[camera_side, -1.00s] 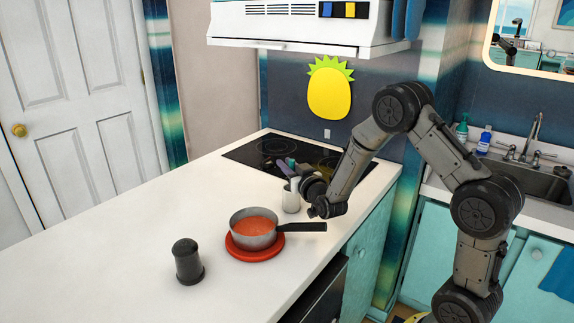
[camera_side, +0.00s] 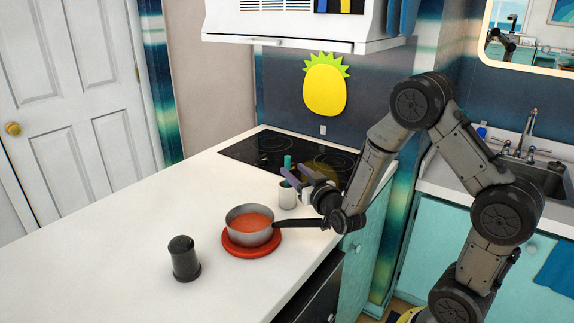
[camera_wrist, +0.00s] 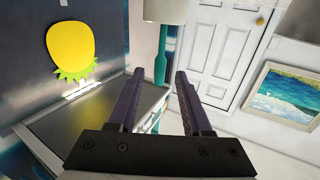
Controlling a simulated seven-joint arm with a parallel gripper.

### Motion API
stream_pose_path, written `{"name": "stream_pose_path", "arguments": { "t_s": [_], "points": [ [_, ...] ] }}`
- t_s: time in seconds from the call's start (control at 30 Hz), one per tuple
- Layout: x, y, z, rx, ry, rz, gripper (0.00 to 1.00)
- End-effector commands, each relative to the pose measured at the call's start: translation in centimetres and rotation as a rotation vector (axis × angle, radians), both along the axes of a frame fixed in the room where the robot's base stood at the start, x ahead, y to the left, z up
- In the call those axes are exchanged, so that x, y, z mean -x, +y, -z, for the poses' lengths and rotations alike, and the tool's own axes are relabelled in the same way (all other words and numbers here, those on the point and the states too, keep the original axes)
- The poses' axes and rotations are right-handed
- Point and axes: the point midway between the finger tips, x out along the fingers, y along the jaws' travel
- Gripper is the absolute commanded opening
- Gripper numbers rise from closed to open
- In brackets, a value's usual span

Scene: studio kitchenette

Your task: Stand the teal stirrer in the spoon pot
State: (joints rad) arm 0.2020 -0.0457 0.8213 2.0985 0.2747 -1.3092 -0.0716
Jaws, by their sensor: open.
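The teal stirrer (camera_side: 287,160) stands upright in the white spoon pot (camera_side: 288,197), its upper part above the rim and its lower part hidden inside. My gripper (camera_side: 293,170) is beside the stirrer, above the pot, with its fingers spread. In the wrist view, which is upside down, the stirrer (camera_wrist: 160,50) runs from the pale pot (camera_wrist: 165,10) at the top edge down to the gap between the open fingertips of my gripper (camera_wrist: 158,76). It shows a gap to each finger there. Whether its end lies fully between the fingers is hard to tell.
A saucepan of red soup (camera_side: 250,222) sits on a red round mat (camera_side: 251,249) in front of the pot, its black handle pointing right below my wrist. A dark canister (camera_side: 184,260) stands on the white counter (camera_side: 110,235). The black cooktop (camera_side: 265,148) lies behind the pot.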

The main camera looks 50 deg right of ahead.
Motion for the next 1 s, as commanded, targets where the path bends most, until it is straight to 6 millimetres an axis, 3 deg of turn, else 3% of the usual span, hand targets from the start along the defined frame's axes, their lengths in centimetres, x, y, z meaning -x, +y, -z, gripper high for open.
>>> {"name": "stream_pose_path", "arguments": {
  "t_s": [0.1,0.3,0.57,0.77,0.87,1.0],
  "points": [
    [1.9,1.0,0.0,0.000,0.000,-0.002,0.49],
    [3.6,1.9,0.0,0.000,-0.001,-0.001,0.49],
    [3.3,3.3,-0.8,-0.061,0.059,-0.051,0.49],
    [3.3,6.3,-2.0,-0.156,0.197,-0.155,0.49],
    [4.2,8.2,-2.8,-0.198,0.286,-0.216,0.49],
    [6.9,10.9,-3.8,-0.240,0.432,-0.300,0.49]
  ]
}}
